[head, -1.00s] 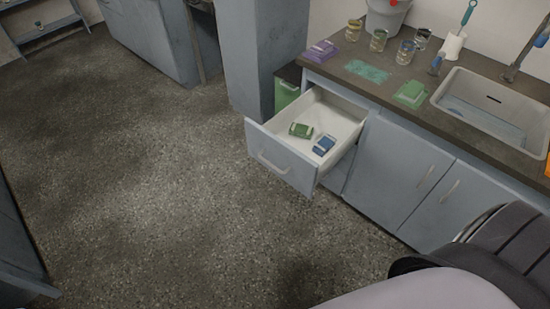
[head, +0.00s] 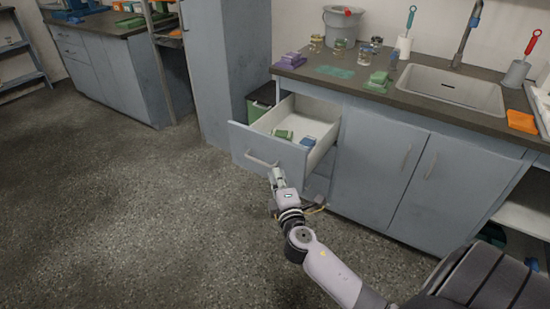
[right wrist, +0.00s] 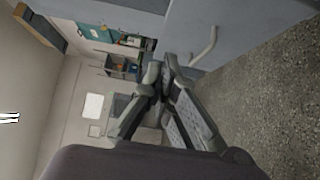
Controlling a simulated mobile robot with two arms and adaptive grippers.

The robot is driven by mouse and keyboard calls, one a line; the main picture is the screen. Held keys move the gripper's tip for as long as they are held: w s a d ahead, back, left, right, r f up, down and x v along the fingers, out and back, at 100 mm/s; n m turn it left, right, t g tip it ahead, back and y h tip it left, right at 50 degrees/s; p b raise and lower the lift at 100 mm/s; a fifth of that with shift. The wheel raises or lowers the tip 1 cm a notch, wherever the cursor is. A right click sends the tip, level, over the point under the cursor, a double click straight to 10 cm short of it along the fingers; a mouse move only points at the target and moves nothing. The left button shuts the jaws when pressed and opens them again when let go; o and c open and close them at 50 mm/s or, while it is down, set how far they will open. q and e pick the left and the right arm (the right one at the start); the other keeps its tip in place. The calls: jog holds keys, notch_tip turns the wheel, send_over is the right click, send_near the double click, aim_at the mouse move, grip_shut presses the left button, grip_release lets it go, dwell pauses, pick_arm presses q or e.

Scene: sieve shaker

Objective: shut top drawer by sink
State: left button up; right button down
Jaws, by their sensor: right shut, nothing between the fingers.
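The top drawer (head: 268,150) by the sink stands pulled out from the counter cabinet, with a green item (head: 283,134) and a blue item (head: 308,141) inside. Its bar handle (head: 262,160) is on the front panel. My right gripper (head: 275,173) is shut and empty, close to the drawer front just below the handle; I cannot tell whether it touches. In the right wrist view the shut fingers (right wrist: 158,72) show beside a curved handle (right wrist: 204,46) on a blue-grey panel. The sink (head: 445,88) is in the counter to the right. My left gripper is not in view.
Closed cabinet doors (head: 380,165) are right of the drawer. A green bin (head: 262,98) and a tall grey-blue column (head: 205,75) stand behind it on the left. The counter (head: 330,84) holds jars, sponges and a bucket (head: 342,24). The floor (head: 130,210) at left is clear.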

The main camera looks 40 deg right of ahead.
send_near(278, 149)
jog(key=w+a+r, duration=0.3)
jog(key=w+r, duration=0.1)
jog(key=d, duration=0.1)
jog(key=w+d, duration=0.1)
jog(key=d, duration=0.2)
jog(key=shift+w+d+f, duration=0.1)
jog(key=shift+w+f, duration=0.2)
jog(key=shift+w, duration=0.1)
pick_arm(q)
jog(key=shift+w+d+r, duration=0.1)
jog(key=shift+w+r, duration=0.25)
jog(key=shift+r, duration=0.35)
